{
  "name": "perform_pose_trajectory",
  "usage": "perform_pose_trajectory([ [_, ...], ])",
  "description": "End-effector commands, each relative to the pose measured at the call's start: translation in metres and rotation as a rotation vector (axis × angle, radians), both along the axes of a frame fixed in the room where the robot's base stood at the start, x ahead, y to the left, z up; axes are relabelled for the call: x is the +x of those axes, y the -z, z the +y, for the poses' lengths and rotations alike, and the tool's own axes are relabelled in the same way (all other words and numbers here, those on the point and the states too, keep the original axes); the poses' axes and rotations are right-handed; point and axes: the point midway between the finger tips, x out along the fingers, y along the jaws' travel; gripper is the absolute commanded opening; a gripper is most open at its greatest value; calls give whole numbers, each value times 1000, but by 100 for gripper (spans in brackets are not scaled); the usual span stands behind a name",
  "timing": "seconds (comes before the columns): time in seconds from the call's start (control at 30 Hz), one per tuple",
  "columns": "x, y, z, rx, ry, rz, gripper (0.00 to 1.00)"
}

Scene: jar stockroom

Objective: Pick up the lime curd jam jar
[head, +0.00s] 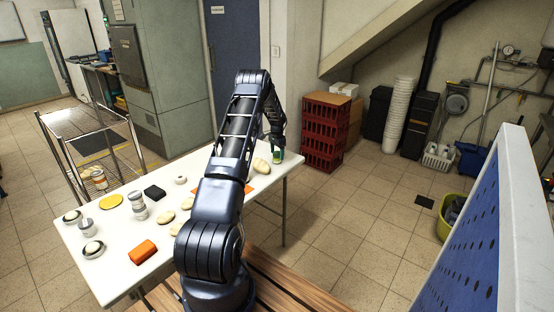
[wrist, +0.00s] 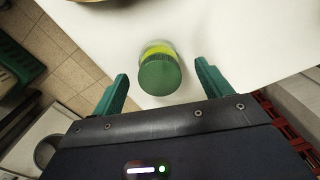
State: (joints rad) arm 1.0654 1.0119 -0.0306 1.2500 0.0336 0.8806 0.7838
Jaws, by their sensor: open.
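A jar with a green lid and a yellow-green body, which looks like the lime curd jam jar (wrist: 160,74), stands on the white table (wrist: 230,30) in the wrist view. My gripper (wrist: 162,82) is open, with one green finger on each side of the jar and a gap to each. In the head view the jar (head: 278,155) shows only as a small green shape by my gripper (head: 275,146), near the table's far right corner. Its label is not readable.
A pale loaf-like item (head: 262,166) lies close beside the jar. Several jars, pale rolls and an orange block (head: 142,252) occupy the table's left part. Red crates (head: 325,132) stand on the floor beyond the right end. A wire rack (head: 85,150) stands behind the table.

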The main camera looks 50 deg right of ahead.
Motion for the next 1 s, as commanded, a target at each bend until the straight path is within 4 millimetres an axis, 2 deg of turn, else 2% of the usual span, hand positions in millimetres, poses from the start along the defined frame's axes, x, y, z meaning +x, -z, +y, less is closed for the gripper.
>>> perform_pose_trajectory([
  [0.2, 0, 28, 0, 1, 1, 0, 78],
  [0.47, 0, 31, 0, -1, 0, -1, 78],
  [0.73, 0, 31, 0, 0, 0, -1, 25],
  [1.0, 0, 29, 0, -1, 0, -1, 23],
])
